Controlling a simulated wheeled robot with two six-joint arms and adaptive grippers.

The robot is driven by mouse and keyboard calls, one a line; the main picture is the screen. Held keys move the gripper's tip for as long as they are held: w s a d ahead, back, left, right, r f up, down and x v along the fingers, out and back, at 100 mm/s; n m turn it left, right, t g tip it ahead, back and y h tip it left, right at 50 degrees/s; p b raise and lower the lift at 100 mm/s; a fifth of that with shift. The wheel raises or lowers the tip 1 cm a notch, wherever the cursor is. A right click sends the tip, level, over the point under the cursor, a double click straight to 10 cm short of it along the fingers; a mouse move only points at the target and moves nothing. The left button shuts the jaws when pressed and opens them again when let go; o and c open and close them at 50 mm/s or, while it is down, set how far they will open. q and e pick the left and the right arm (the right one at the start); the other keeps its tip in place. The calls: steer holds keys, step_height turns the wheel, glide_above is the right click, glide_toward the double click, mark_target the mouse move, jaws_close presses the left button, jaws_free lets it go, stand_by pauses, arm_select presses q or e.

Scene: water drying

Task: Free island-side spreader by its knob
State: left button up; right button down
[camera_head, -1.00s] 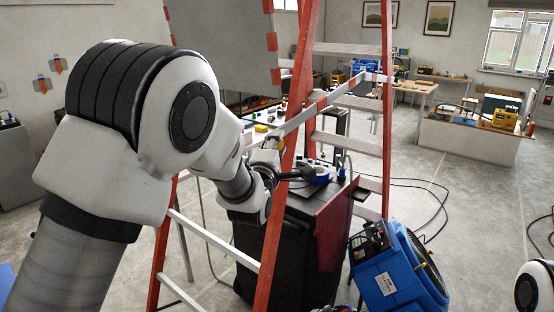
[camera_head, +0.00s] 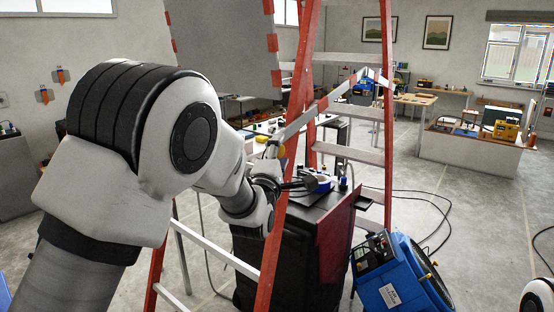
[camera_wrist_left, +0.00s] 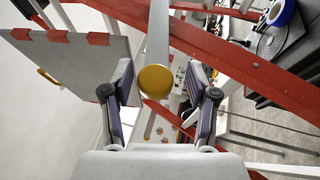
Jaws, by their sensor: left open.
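The spreader is a grey bar with red bands (camera_head: 308,117) that slopes across the red-railed stepladder (camera_head: 303,80) in the head view. Its round yellow knob (camera_wrist_left: 154,82) is in the middle of the left wrist view, with the grey bar rising behind it. My left gripper (camera_wrist_left: 163,74) is open, one dark finger on each side of the knob, with a gap visible on both sides. In the head view my left arm hides much of this area, and the dark fingers (camera_head: 300,185) show beside the front rail. My right gripper is out of view.
A black cabinet (camera_head: 275,262) with a red side stands behind the ladder rails. A blue machine (camera_head: 392,280) sits on the floor to its right, with cables nearby. The floor at right is largely clear.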

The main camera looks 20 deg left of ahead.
arm_select(q)
steer(key=v, duration=1.1)
steer(key=shift+s, duration=0.35)
steer(key=shift+d+f, duration=0.1)
steer(key=s+a+f+g, duration=0.2)
steer(key=s+f+g, duration=0.1)
steer(key=f, duration=0.9)
steer(key=s+a+f+g, duration=0.2)
steer(key=s+f+g, duration=0.15)
steer(key=f, duration=0.85)
steer(key=s+a+f+g, duration=0.1)
steer(key=s+f+g, duration=0.15)
steer(key=f, duration=0.95)
steer(key=s+f+m+g, duration=0.6)
steer(key=s+m, duration=0.3)
steer(key=s, duration=0.4)
steer(key=s+f+m+g+h, duration=0.1)
steer(key=s+f+m+g, duration=0.4)
steer(key=s+f+m, duration=0.3)
steer(key=s+m, duration=0.2)
steer(key=s, duration=0.2)
steer(key=shift+s+f+g, duration=0.2)
steer(key=shift+s+g, duration=0.2)
